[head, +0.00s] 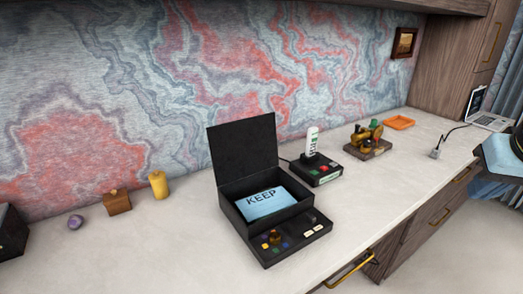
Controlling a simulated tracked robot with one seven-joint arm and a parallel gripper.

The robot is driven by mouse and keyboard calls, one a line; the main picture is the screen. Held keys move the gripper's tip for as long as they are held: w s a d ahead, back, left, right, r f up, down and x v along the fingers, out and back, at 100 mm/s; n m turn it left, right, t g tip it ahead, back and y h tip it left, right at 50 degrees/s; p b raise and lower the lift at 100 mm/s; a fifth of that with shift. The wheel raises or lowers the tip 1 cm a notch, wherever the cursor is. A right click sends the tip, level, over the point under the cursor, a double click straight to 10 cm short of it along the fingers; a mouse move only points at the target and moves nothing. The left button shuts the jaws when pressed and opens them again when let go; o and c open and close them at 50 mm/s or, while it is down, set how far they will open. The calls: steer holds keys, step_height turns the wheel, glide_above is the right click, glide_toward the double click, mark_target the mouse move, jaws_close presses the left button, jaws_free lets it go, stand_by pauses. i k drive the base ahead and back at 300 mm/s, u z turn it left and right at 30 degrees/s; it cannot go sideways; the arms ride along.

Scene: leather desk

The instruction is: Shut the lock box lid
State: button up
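The black lock box (236,217) stands on the desk near the middle of the head view. Its lid (243,155) is open and stands roughly upright at the back, leaning slightly. A light blue card or pad marked "KEEP" (266,203) lies inside the open box. My gripper cannot be made out in this view.
Behind the box to the right is a black device (320,172) with a white upright handset. A yellow candle (159,184) and wooden block (117,202) stand left. The desk front is clear.

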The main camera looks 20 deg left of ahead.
mark_target(240, 149)
steer(key=z, duration=2.1)
steer(key=i, duration=0.15)
steer(key=u, duration=3.95)
steer(key=k, duration=1.05)
steer(key=z, duration=1.1)
steer(key=i, duration=1)
steer(key=z, duration=0.05)
